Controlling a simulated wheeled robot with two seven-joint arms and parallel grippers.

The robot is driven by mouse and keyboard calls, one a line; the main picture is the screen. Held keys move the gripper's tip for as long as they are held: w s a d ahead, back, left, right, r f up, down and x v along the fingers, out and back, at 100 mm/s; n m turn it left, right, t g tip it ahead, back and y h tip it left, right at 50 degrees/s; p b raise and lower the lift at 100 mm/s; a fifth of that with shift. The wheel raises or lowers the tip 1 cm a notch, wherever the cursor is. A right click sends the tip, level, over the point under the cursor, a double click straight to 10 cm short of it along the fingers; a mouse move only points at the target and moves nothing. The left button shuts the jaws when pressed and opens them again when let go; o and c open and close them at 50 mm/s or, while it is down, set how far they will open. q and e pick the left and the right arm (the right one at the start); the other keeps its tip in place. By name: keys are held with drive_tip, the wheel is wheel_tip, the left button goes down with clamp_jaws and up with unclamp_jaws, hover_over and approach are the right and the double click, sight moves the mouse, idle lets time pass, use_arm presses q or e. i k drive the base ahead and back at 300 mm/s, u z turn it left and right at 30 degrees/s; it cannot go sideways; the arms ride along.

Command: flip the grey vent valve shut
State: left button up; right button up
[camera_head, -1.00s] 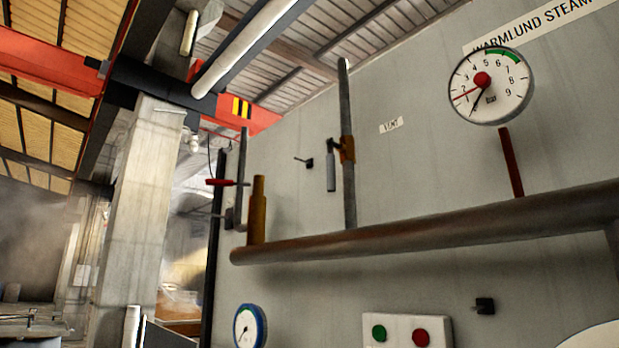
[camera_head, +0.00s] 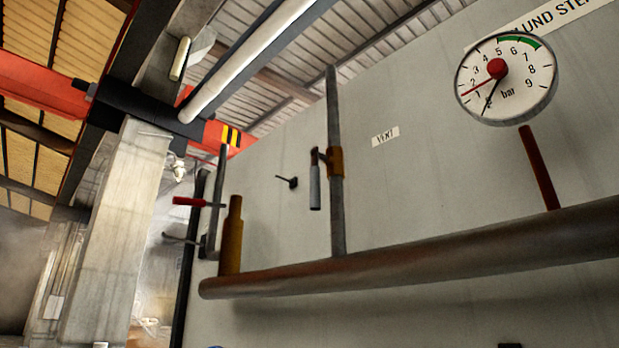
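The grey vent valve handle (camera_head: 315,187) hangs straight down beside a thin upright pipe (camera_head: 334,110), joined to it by a brass-coloured valve body (camera_head: 336,161). A small label reading "VENT" (camera_head: 385,136) is on the wall to its right. The handle lies roughly along the pipe. Neither of my grippers shows in the head view.
A thick rusty pipe (camera_head: 430,258) runs across below the valve. A brass fitting (camera_head: 232,235) and a red-handled valve (camera_head: 188,201) are at its left end. A pressure gauge (camera_head: 520,75) is at upper right, its black needle near the low end. A small dark wall peg (camera_head: 292,182) is left of the handle.

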sight(315, 170)
drive_tip(key=u, duration=0.2)
drive_tip(key=k, duration=0.25)
drive_tip(key=u, duration=1.05)
drive_tip(key=k, duration=1.1)
drive_tip(key=u, duration=0.95)
drive_tip(key=i, duration=0.45)
drive_tip(key=z, duration=0.55)
drive_tip(key=i, duration=1.45)
drive_tip(key=z, duration=1.6)
drive_tip(key=i, duration=0.4)
drive_tip(key=z, duration=0.4)
